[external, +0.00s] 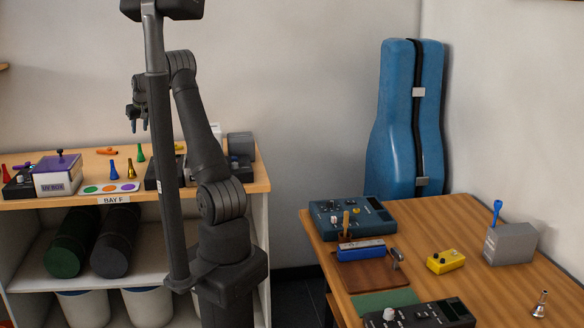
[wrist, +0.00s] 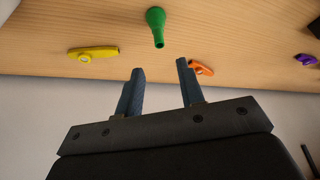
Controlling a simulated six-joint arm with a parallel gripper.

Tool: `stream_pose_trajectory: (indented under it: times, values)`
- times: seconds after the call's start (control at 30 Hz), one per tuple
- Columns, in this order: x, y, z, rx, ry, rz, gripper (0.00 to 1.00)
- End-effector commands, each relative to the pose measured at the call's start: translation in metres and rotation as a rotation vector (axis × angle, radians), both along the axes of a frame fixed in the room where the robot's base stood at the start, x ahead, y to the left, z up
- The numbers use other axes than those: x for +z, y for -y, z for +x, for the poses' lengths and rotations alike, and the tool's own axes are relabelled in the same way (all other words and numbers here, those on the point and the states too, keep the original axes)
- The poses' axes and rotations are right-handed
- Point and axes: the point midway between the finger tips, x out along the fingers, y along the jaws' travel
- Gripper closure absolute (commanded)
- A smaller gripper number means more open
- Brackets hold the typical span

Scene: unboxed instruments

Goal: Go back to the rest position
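My gripper (external: 138,122) hangs in the air above the wooden top of the shelf in the external view, partly behind the dark upright post. In the wrist view my gripper (wrist: 160,68) has its two fingers apart, with nothing between them. Beyond the fingertips, a green mouthpiece (wrist: 155,25) stands on the wooden surface. A yellow kazoo (wrist: 93,53) lies to its left and an orange kazoo (wrist: 202,68) to its right. My arm is folded upward, with the forearm near vertical.
The shelf top (external: 235,190) also holds a UV box (external: 58,174), a tray with coloured circles (external: 110,187), and blue and gold mouthpieces. At right, a table (external: 450,215) carries pedals, a blue harmonica (external: 361,251) and a grey box (external: 510,245). A blue instrument case (external: 395,120) stands in the corner.

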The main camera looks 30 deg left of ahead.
Motion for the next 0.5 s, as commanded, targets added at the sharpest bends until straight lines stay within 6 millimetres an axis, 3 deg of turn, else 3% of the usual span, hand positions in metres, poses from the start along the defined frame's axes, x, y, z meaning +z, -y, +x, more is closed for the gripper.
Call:
stream_pose_trajectory:
  times: [0.5]
  values:
    - [-0.092,-0.036,0.01,0.0,-0.001,-0.003,0.65]
